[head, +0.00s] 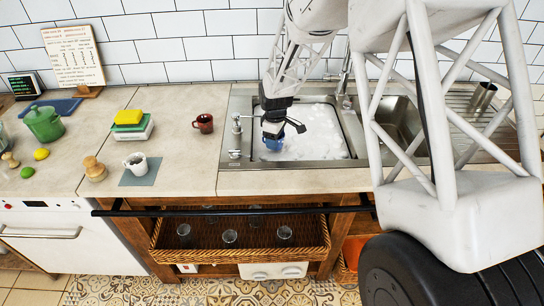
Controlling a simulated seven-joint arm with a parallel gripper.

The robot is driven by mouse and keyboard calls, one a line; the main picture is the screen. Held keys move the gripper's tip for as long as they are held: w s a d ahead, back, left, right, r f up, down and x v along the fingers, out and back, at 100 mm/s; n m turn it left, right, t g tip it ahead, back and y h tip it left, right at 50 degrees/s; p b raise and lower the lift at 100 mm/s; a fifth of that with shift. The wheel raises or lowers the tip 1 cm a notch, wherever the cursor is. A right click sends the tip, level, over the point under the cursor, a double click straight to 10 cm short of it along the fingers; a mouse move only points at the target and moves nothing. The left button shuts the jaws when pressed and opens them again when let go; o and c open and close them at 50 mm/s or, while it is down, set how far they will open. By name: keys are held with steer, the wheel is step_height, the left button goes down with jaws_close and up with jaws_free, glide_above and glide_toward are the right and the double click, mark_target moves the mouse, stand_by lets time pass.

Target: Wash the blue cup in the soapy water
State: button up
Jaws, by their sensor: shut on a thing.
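The blue cup (274,143) is in the left sink basin, low over the white foam. My gripper (273,134) is above it and shut on the cup, pointing down. The gripper covers the cup's upper part. The soapy water (315,145) fills the left basin with white suds. I cannot tell whether the cup's bottom touches the suds.
The metal sink (228,155) has a faucet (343,82) behind it and a second basin (402,125) at right. A red-brown mug (203,124) and a white mug (137,163) stand on the counter at left.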

step_height(320, 180, up, 8)
stand_by(1.0)
stand_by(1.5)
